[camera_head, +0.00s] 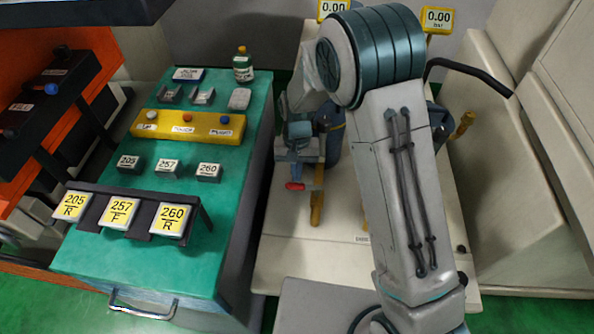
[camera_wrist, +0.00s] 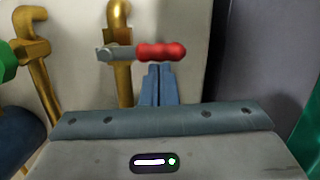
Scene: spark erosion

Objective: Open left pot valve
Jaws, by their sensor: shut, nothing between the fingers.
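The valve has a lever with a red grip (camera_wrist: 162,51), reaching right from a grey pivot (camera_wrist: 104,54) across a brass pipe (camera_wrist: 121,80) in the wrist view. The lever lies about level. In the head view the red grip (camera_head: 295,186) shows beside the brass pipe (camera_head: 317,207). My gripper (camera_wrist: 160,72) is shut and empty, its blue-grey fingertips just below the red grip in the picture. I cannot tell whether they touch it. In the head view my gripper (camera_head: 299,172) is just above the red grip, partly hidden by my wrist.
A second brass pipe (camera_wrist: 35,60) and a green part (camera_wrist: 7,62) are at the wrist view's left. A teal cabinet (camera_head: 105,265) bears a yellow button box (camera_head: 200,128) and labelled blocks. Yellow gauges (camera_head: 438,20) stand behind. My arm hides much of the cream machine (camera_head: 275,240).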

